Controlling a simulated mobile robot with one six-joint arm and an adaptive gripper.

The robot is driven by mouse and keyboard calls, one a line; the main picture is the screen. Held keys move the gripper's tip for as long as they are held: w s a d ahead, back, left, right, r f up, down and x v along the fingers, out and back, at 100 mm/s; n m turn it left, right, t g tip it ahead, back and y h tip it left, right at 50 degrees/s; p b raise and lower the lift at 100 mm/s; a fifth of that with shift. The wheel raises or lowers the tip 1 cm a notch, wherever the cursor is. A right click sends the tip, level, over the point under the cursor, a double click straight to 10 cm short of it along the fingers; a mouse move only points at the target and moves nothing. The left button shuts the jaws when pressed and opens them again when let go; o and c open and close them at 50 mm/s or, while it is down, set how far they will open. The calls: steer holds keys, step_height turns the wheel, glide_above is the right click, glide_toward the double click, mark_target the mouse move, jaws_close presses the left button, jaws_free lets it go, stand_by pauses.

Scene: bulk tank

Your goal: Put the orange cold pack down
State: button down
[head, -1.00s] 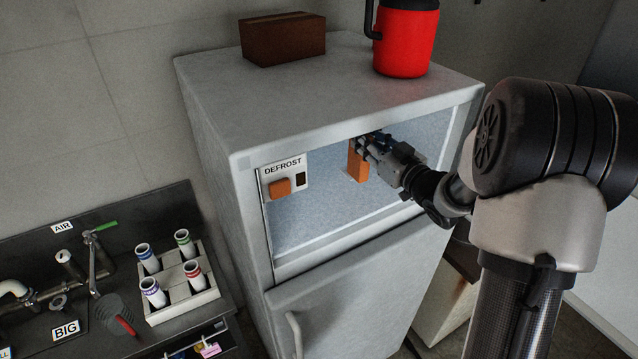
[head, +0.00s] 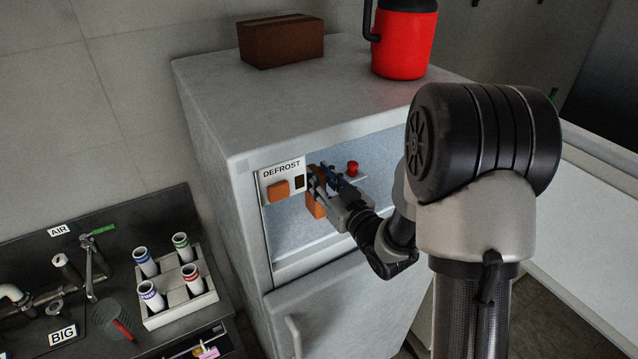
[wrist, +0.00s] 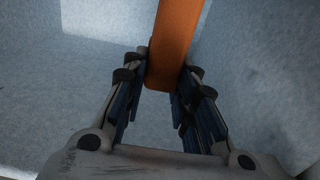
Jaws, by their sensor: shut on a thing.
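The orange cold pack (head: 316,206) is between the fingers of my gripper (head: 319,186), inside the open upper compartment of the grey fridge. In the wrist view the pack (wrist: 174,45) is a long orange block running up out of the picture from between my fingertips (wrist: 165,85). My gripper is shut on it. In the head view my fingers and wrist hide part of the pack. Whether its lower end touches the compartment floor cannot be told.
The DEFROST panel (head: 281,176) with an orange button is left of my gripper. A red knob (head: 352,168) shows inside, to the right. The frosty compartment floor (head: 290,240) looks clear. A brown box (head: 281,42) and red jug (head: 404,42) stand on the fridge (head: 215,85).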

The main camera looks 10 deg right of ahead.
steer(key=shift+a+f, duration=0.15)
steer(key=shift+f, duration=0.55)
steer(key=c, duration=1.3)
jaws_free()
